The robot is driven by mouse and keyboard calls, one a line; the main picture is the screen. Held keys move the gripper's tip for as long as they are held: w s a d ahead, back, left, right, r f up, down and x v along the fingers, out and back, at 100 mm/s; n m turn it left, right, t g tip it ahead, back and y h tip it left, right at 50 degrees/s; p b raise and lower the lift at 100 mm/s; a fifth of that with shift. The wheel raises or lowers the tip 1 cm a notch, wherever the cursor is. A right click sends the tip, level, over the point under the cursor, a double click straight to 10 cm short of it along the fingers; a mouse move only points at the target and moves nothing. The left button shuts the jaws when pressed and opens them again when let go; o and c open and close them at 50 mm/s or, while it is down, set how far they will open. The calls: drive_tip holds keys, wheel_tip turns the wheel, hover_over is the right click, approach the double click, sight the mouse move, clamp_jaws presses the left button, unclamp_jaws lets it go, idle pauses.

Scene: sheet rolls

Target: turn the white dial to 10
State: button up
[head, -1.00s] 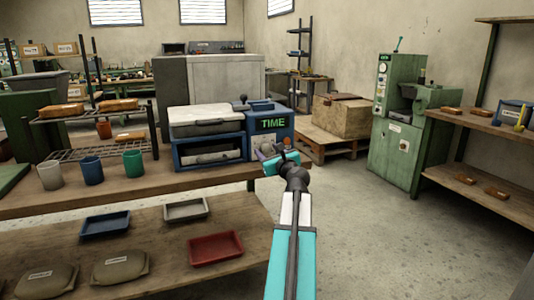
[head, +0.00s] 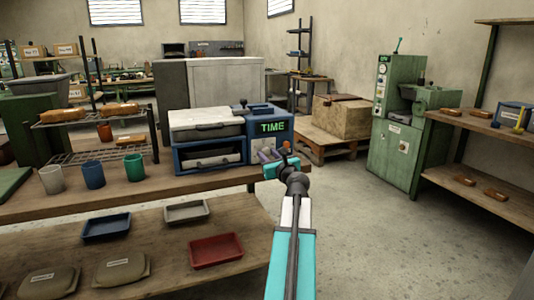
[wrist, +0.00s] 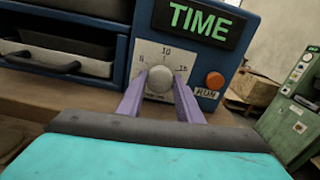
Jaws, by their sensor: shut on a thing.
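The white dial (wrist: 159,78) is a round knob on a pale scale plate on the blue machine's front, below a green TIME sign (wrist: 200,20). The scale shows 5 at left, 10 at top and 15 at right. I cannot make out a pointer mark on the dial. My gripper (wrist: 160,86) has its two purple fingers on either side of the dial, shut on it. In the head view my gripper (head: 270,158) is at the machine's right front, and the arm hides the dial there.
An orange RUN button (wrist: 215,80) is just right of the scale plate. The blue machine (head: 210,137) stands on a wooden bench (head: 120,190) with several cups to its left. Trays (head: 215,250) lie on the lower shelf. The floor to the right is open.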

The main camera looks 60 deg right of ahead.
drive_tip(key=shift+w+r+m+p, duration=0.15)
drive_tip(key=shift+m+p, duration=1.25)
drive_tip(key=shift+p, duration=0.75)
drive_tip(key=shift+w+r+m+p, duration=0.15)
drive_tip(key=shift+m+p, duration=1.25)
drive_tip(key=shift+p, duration=0.75)
drive_tip(key=m+p, duration=0.6)
drive_tip(key=p, duration=0.2)
drive_tip(key=shift+s, duration=0.1)
drive_tip(key=m+p, duration=0.5)
drive_tip(key=p, duration=0.1)
drive_tip(key=shift+m, duration=0.3)
drive_tip(key=m+p, duration=0.3)
drive_tip(key=p, duration=0.1)
drive_tip(key=shift+m, duration=0.4)
drive_tip(key=shift+f+m+p, duration=0.1)
drive_tip(key=shift+m+p, duration=0.6)
drive_tip(key=shift+m, duration=0.1)
drive_tip(key=shift+a, duration=0.1)
drive_tip(key=o, duration=1)
drive_tip(key=shift+f, duration=0.1)
drive_tip(key=shift+o, duration=0.2)
